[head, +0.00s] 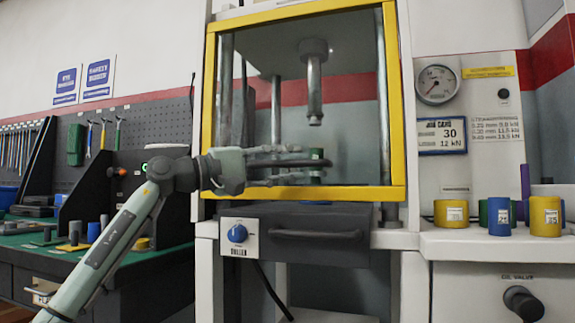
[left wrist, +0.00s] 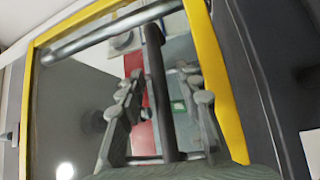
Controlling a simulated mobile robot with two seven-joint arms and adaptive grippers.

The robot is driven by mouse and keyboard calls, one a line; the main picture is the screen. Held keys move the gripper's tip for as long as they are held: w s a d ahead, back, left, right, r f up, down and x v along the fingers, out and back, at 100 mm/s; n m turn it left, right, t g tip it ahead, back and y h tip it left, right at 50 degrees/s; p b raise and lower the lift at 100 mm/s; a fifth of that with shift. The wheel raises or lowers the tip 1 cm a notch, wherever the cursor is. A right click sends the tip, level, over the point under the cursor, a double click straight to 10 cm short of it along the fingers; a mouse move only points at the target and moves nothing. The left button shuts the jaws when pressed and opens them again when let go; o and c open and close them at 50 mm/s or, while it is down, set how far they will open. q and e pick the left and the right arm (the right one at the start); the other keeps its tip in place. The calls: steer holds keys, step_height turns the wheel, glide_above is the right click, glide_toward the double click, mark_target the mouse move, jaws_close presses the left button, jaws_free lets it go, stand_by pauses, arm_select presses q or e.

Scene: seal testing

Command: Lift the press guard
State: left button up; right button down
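The press guard (head: 397,120) is a clear panel in a yellow frame across the front of the press. Its lower edge sits just above the dark drawer front. A dark horizontal handle bar (head: 300,163) crosses its lower part; it also shows in the left wrist view (left wrist: 158,95). My left gripper (head: 268,165) is at the handle. In the left wrist view its fingers (left wrist: 163,74) stand apart on either side of the bar, with a visible gap on the right side. Behind the panel are the press ram (head: 314,85) and a small green part (head: 316,155). My right gripper is out of view.
Yellow cylinders (head: 450,213) and a blue one (head: 499,216) stand on the right counter. A green workbench (head: 25,240) with tools is on the left.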

arm_select(q)
steer(key=shift+c, duration=0.5)
jaws_close()
